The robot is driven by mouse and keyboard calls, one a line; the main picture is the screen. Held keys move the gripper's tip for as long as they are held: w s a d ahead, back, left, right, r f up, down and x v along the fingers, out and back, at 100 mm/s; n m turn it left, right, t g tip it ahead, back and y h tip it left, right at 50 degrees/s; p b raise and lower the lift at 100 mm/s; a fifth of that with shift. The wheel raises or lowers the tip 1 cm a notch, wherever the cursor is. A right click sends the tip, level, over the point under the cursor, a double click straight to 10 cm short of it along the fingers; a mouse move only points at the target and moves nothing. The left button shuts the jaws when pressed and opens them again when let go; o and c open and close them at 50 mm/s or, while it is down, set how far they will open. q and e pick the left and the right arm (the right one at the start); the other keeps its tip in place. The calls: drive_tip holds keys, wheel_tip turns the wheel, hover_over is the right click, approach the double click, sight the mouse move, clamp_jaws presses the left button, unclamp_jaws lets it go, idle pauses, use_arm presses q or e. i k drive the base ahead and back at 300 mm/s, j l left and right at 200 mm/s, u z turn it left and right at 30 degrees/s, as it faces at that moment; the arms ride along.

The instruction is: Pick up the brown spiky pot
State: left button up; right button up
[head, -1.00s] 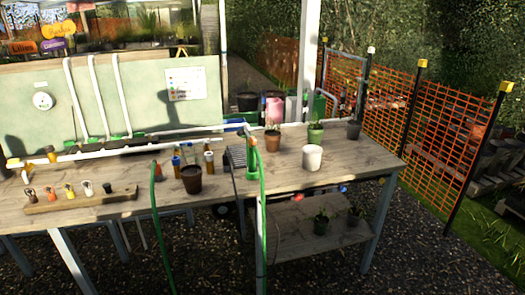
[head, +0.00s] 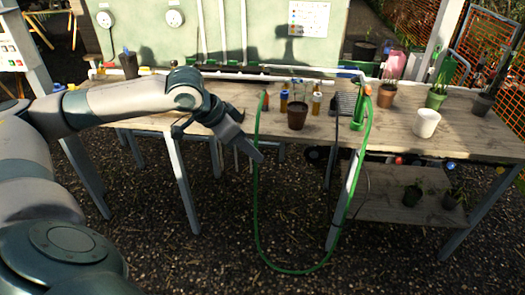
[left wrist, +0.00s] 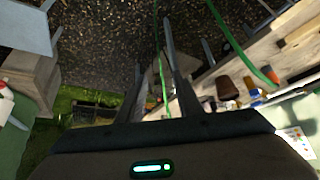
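A dark brown pot (head: 298,117) with a thin sprouting plant stands upright near the front edge of the table. It also shows in the left wrist view (left wrist: 227,88), tilted by the camera angle. A lighter reddish-brown pot (head: 387,95) with a plant stands farther right; I cannot tell for certain which of the two counts as spiky. My left gripper (head: 250,155) is in front of the table edge, left of the dark brown pot and lower in the picture. Its fingers (left wrist: 154,65) are apart, with nothing held between them. My right gripper is not in view.
A green hose (head: 257,195) loops down in front of the table close to my left gripper. Bottles (head: 316,103) stand behind the dark brown pot. A white pot (head: 426,123), a green pot (head: 436,97) and a dark grey pot (head: 482,104) stand at the right.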

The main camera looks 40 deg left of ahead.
sight(386, 93)
drive_tip(key=j+z, duration=0.2)
drive_tip(key=z, duration=0.25)
drive_tip(key=i+j+z, duration=0.1)
drive_tip(key=z, duration=0.35)
drive_tip(key=j+z, duration=0.3)
drive_tip(key=z, duration=0.15)
drive_tip(key=j+z, duration=0.2)
drive_tip(key=z, duration=0.25)
drive_tip(key=j+z, duration=0.6)
drive_tip(key=z, duration=0.2)
drive_tip(key=j+z, duration=0.55)
drive_tip(key=z, duration=0.2)
drive_tip(key=j+z, duration=0.35)
drive_tip(key=j, duration=0.15)
drive_tip(key=j+z, duration=0.35)
drive_tip(key=j, duration=0.55)
drive_tip(key=i+j+u, duration=0.1)
drive_tip(key=j, duration=0.3)
drive_tip(key=j+u, duration=0.15)
drive_tip(key=u, duration=0.2)
drive_tip(key=i+j+u, duration=0.1)
drive_tip(key=u, duration=0.25)
drive_tip(key=j+u, duration=0.1)
drive_tip(key=u, duration=0.9)
drive_tip(key=i+j+u, duration=0.1)
drive_tip(key=u, duration=0.9)
drive_tip(key=i+u, duration=0.1)
drive_tip(key=u, duration=0.9)
drive_tip(key=i, duration=0.05)
